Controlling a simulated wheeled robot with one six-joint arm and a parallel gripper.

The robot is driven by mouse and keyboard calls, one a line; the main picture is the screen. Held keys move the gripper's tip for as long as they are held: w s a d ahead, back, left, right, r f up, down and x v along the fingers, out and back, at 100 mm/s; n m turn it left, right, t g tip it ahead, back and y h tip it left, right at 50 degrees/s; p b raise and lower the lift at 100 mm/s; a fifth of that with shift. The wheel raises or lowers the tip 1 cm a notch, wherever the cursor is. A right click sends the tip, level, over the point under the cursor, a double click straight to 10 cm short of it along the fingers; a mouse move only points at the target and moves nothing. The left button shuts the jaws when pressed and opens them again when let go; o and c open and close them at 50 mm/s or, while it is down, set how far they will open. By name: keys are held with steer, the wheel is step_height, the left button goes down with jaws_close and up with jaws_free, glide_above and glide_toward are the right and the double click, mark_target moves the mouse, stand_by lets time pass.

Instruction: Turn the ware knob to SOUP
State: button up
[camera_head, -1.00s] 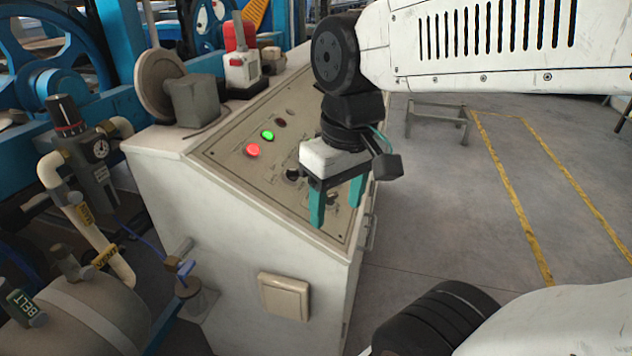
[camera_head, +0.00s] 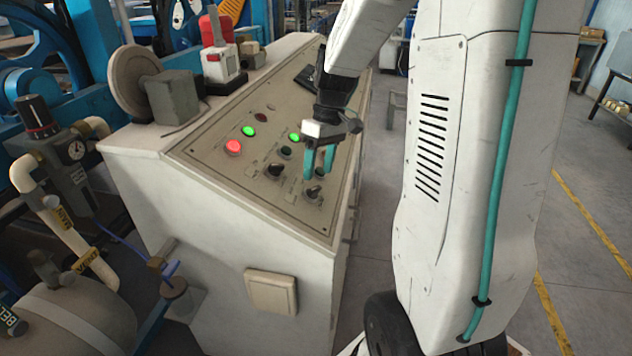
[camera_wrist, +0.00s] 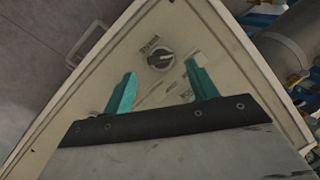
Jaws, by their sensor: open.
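The sloped control panel (camera_head: 215,158) carries several dark rotary knobs, including a front-right knob (camera_head: 313,191); I cannot read which one is the ware knob. My gripper (camera_head: 318,176) is open above the panel's right part, fingers pointing down close to the front-right knob. In the wrist view a round knob (camera_wrist: 160,58) with a grey grip bar sits near the panel's corner, between and slightly beyond the two teal fingertips (camera_wrist: 161,69). Small lettering beside it is too blurred to read. No contact between fingers and knob is visible.
A red lamp (camera_head: 233,147) and green lamps (camera_head: 249,131) sit on the panel. A red-and-white device (camera_head: 219,60) and a grey block with a disc (camera_head: 172,97) stand on the console's top. A handle (camera_wrist: 86,42) sticks out from the console's side.

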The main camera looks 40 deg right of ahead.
mark_target(316, 186)
steer(key=shift+x, duration=2.35)
steer(key=c, duration=1)
